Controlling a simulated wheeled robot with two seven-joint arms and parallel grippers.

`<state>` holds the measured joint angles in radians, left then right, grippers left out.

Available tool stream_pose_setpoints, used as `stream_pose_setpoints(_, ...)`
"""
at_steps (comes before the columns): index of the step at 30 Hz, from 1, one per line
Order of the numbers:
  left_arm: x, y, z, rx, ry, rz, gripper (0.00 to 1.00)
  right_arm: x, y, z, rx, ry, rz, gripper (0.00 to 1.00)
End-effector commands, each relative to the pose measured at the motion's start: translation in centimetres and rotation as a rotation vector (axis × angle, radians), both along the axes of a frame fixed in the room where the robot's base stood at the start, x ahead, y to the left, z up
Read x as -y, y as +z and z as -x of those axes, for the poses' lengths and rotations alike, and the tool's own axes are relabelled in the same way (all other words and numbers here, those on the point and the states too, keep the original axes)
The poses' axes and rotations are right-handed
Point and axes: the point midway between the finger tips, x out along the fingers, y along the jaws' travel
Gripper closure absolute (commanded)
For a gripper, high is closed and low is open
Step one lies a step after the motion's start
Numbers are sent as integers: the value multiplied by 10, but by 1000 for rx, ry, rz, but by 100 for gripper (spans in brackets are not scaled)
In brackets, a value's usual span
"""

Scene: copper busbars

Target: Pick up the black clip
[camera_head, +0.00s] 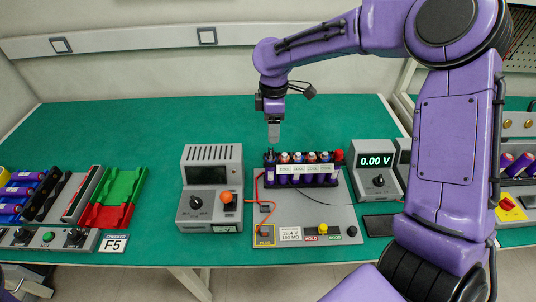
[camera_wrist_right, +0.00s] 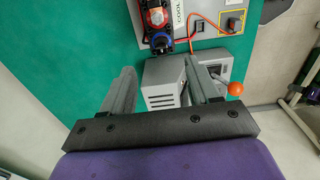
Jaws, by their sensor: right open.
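The small black clip (camera_head: 269,156) sits at the left end of a row of cells in the head view. In the right wrist view a dark piece with some blue (camera_wrist_right: 160,42), which looks like the clip, lies just beyond the fingertips. My right gripper (camera_head: 273,140) points down above the clip in the head view. Its two grey fingers (camera_wrist_right: 158,65) are apart in the wrist view, with nothing held between them. The exact gap between fingertips and clip is hard to tell. My left gripper is not in view.
The cell holder (camera_head: 302,179) stands on a grey panel (camera_head: 330,218) with an orange wire. A grey meter box (camera_head: 210,165) with an orange knob is left of it, and a 0.00 V meter (camera_head: 375,160) right. A red clip (camera_head: 338,156) is at the holder's right end.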

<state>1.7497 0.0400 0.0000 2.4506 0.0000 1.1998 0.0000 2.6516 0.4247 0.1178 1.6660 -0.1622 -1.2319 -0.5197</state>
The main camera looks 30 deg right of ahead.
Motion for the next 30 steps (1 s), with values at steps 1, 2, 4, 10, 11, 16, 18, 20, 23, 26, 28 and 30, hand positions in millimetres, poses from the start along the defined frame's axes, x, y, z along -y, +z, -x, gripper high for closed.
stream_pose_setpoints(1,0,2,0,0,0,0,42,2,-9,2,-4,-5,-3,39)
stream_pose_setpoints(2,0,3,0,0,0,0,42,3,-15,3,-5,-6,-1,39)
stream_pose_setpoints(4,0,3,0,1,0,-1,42,5,-25,4,-4,-11,-1,39)
stream_pose_setpoints(10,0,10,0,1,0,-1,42,-1,-50,4,-5,-11,-2,39)
stream_pose_setpoints(11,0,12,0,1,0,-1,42,-3,-56,3,-6,-11,-1,39)
stream_pose_setpoints(16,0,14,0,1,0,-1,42,-6,-81,2,-2,-11,-1,39)
stream_pose_setpoints(18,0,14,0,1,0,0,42,-6,-84,1,0,-10,0,39)
stream_pose_setpoints(20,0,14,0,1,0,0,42,-6,-85,1,1,-10,-1,39)
stream_pose_setpoints(23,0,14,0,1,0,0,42,-6,-85,1,0,-9,0,39)
stream_pose_setpoints(26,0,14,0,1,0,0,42,-7,-85,1,0,-9,0,69)
stream_pose_setpoints(28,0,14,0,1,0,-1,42,-7,-85,1,0,-8,0,91)
stream_pose_setpoints(30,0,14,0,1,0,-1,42,-7,-85,1,0,-8,0,100)
